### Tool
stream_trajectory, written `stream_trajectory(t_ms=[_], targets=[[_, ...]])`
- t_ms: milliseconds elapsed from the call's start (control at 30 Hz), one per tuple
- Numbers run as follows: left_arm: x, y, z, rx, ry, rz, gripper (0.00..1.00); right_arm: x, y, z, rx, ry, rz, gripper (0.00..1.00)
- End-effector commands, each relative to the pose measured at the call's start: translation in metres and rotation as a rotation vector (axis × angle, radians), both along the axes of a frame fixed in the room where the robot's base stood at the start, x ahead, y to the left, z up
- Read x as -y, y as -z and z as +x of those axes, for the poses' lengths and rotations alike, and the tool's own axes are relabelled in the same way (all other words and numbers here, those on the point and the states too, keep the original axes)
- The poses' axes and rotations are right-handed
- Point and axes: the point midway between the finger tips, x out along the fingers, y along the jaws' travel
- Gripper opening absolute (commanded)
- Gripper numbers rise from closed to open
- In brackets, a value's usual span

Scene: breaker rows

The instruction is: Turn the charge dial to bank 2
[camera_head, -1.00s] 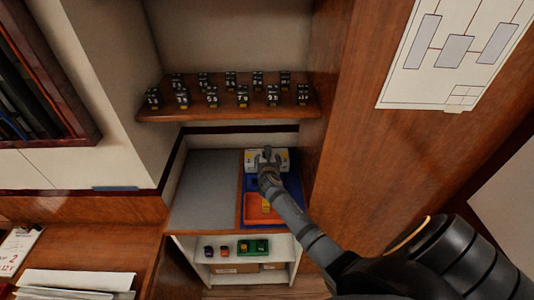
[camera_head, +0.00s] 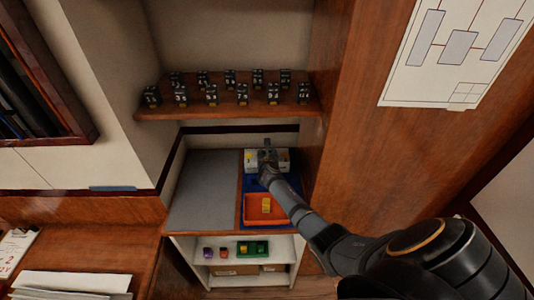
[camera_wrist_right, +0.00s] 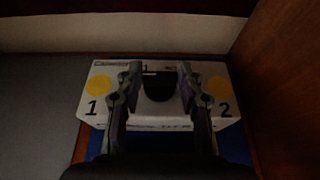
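The charge unit (camera_wrist_right: 101,81) is a pale box at the back of the right-hand counter; it also shows in the head view (camera_head: 281,156). Its face has a yellow disc over a "1" on the left and a yellow disc over a "2" on the right. The black charge dial (camera_wrist_right: 158,87) is in the middle, with a small "1" above it; its pointing direction is unclear. My right gripper (camera_wrist_right: 158,72) has its fingers apart on either side of the dial, with narrow gaps visible. It also shows in the head view (camera_head: 267,150). My left gripper is out of view.
An orange tray (camera_head: 250,221) holding a yellow block (camera_head: 266,205) lies in front of the unit. A wooden wall stands close on the right. Above, a shelf (camera_head: 225,111) carries several black breakers. A lower shelf holds a green tray (camera_head: 241,251) and small blocks.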

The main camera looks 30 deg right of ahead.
Motion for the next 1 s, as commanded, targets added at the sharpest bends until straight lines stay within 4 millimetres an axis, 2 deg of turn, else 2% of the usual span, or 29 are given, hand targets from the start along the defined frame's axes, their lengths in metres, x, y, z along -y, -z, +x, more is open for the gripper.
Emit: stream_trajectory(t_ms=[33, 167, 367, 567, 767, 1000], targets=[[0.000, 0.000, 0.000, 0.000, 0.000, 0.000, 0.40, 0.000, 0.000, 0.000, 0.000, 0.000, 0.000, 0.22], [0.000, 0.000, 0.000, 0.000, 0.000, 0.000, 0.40, 0.000, 0.000, 0.000, 0.000, 0.000, 0.000, 0.06], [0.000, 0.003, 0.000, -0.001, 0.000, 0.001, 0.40, -0.001, 0.001, 0.000, 0.001, 0.016, 0.001, 0.06], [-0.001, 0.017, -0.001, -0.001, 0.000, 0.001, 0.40, -0.003, 0.004, 0.001, 0.001, 0.090, 0.001, 0.06], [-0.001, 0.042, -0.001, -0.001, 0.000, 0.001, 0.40, -0.004, 0.006, 0.004, 0.003, 0.243, 0.002, 0.06], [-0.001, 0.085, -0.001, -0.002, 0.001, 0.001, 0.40, -0.006, 0.009, 0.007, 0.004, 0.470, 0.002, 0.06]])
